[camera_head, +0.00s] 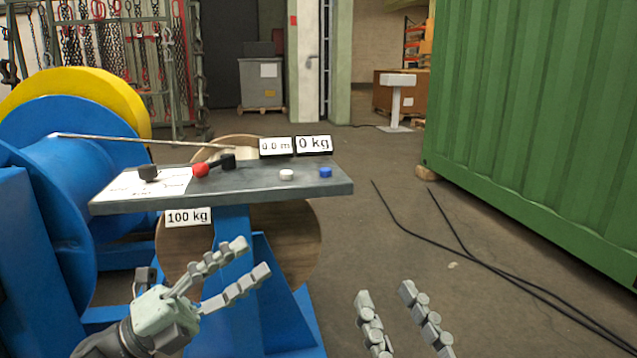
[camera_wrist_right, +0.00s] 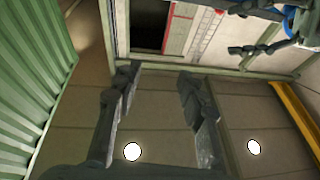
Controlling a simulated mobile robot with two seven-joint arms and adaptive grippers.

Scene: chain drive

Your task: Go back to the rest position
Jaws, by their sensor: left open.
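My left gripper (camera_head: 258,260) is open and empty in the head view, in front of the blue stand below the control panel. Its fingers point up and to the right, apart from the panel. My right gripper (camera_head: 384,292) shows at the bottom edge of the head view, right of the stand, with only its fingers visible. In the right wrist view its two fingers (camera_wrist_right: 158,72) are spread apart with nothing between them. The grey control panel (camera_head: 255,184) carries a red knob (camera_head: 201,170), a black knob (camera_head: 149,172), a white button (camera_head: 287,174) and a blue button (camera_head: 325,172).
A blue and yellow drum machine (camera_head: 45,160) stands at the left. A wooden reel (camera_head: 300,235) is behind the stand. A green container (camera_head: 530,130) fills the right. Black cables (camera_head: 470,250) lie on the floor. The floor between stand and container is otherwise mostly clear.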

